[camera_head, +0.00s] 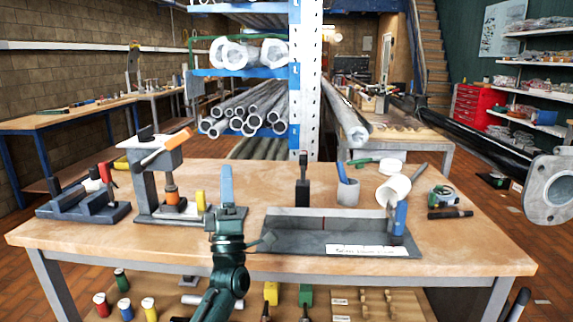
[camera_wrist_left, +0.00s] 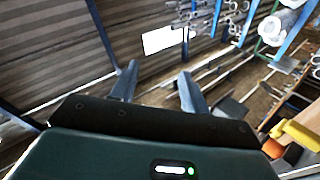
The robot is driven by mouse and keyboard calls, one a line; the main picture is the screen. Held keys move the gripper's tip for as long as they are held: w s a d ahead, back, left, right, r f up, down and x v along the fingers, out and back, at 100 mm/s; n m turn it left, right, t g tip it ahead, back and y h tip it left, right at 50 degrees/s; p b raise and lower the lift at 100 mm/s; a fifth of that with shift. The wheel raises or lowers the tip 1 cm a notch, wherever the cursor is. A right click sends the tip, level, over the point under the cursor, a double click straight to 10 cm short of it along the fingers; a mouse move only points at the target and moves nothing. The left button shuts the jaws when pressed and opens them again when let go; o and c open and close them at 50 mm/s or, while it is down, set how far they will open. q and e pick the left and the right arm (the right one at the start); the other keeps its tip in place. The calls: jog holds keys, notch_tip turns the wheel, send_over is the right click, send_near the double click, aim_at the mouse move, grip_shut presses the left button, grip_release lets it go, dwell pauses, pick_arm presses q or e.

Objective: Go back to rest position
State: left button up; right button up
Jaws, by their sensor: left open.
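My left gripper (camera_head: 227,184) is above the front middle of the wooden workbench (camera_head: 130,236), pointing away from me. In the left wrist view its two fingers (camera_wrist_left: 157,84) are spread apart, with nothing between them. Only one blue finger shows clearly in the head view. My right gripper is in neither view. A grey metal flange (camera_head: 549,190) with bolt holes shows at the right edge of the head view, partly cut off.
A grey press with an orange handle (camera_head: 163,160) and a dark vise (camera_head: 82,205) stand left of my gripper. A dark grey plate (camera_head: 300,238), a cup (camera_head: 348,192) and a tipped white container (camera_head: 393,189) are to the right. A pipe rack (camera_head: 308,90) stands behind.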

pick_arm(q)
jog(key=s+f+m+g+h+p, duration=0.45)
jog(key=s+f+m, duration=0.25)
jog(key=f, duration=0.3)
jog(key=s+f+m+g+h+p, duration=0.35)
jog(key=s+f+m+g, duration=0.25)
jog(key=f+m, duration=0.3)
jog(key=s+a+f+m+g+p, duration=0.1)
jog(key=s+f+g, duration=0.3)
jog(key=s, duration=0.6)
jog(key=s+a+f+m+g+p, duration=0.1)
jog(key=s+f+m+g, duration=0.3)
jog(key=s, duration=0.6)
jog(key=shift+s+a+f+y+p, duration=0.15)
jog(key=shift+s+f+y+p, duration=0.15)
jog(key=shift+p, duration=0.4)
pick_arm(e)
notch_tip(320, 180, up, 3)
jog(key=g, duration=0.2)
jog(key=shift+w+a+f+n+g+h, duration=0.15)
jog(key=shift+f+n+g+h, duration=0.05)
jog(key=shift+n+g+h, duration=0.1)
